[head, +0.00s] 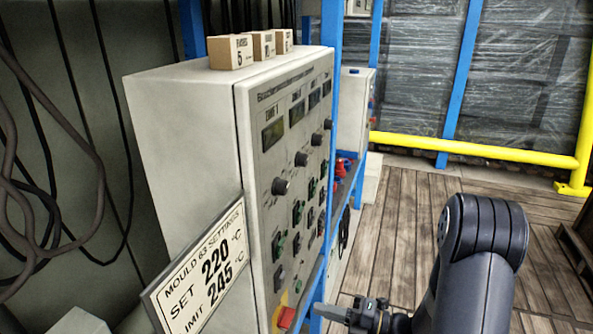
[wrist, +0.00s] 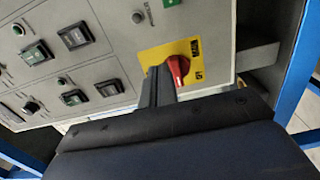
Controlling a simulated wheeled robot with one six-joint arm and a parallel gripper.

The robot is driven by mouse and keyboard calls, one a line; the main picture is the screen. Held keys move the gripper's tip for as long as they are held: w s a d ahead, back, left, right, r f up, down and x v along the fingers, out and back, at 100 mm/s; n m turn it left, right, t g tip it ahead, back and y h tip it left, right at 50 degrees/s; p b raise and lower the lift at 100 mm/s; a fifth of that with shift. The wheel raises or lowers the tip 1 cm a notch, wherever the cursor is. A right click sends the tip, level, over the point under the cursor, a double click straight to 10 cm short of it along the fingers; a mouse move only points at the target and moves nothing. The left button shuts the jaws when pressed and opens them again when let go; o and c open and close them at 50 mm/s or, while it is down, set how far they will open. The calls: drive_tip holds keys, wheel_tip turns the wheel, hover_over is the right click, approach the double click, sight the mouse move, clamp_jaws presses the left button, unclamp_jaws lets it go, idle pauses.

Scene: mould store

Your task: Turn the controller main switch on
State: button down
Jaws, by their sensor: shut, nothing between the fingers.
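The main switch is a red rotary handle (wrist: 180,68) on a yellow plate (wrist: 152,56) at the edge of the controller's grey front panel. In the head view the red handle (head: 286,317) is at the bottom edge, low on the controller (head: 262,180). My gripper (head: 322,312) is shut and empty, its tips pointing at the panel close to the handle. In the wrist view the shut fingers (wrist: 157,85) stand right beside the handle, on its left, partly covering the yellow plate. I cannot tell whether they touch it. The plate's lettering is too small to read.
Dark and green rocker switches (wrist: 75,37) and knobs (head: 281,187) cover the panel. A sign (head: 205,270) reading SET 220, LIMIT 245 juts from the near side. Blue rack posts (head: 330,150) stand close by. Small boxes (head: 230,52) sit on top. Plank floor (head: 405,215) is open at right.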

drive_tip(key=shift+p+x, duration=0.5)
drive_tip(key=shift+x, duration=1.9)
drive_tip(key=shift+s+a+f, duration=0.15)
drive_tip(key=shift+s+f, duration=0.15)
drive_tip(key=shift+s, duration=0.1)
drive_tip(key=shift+f+p, duration=0.45)
drive_tip(key=shift+f, duration=0.65)
drive_tip(key=shift+w, duration=0.1)
drive_tip(key=p+v, duration=0.1)
drive_tip(key=v, duration=0.5)
drive_tip(key=shift+w+f, duration=0.2)
drive_tip(key=shift+w, duration=0.15)
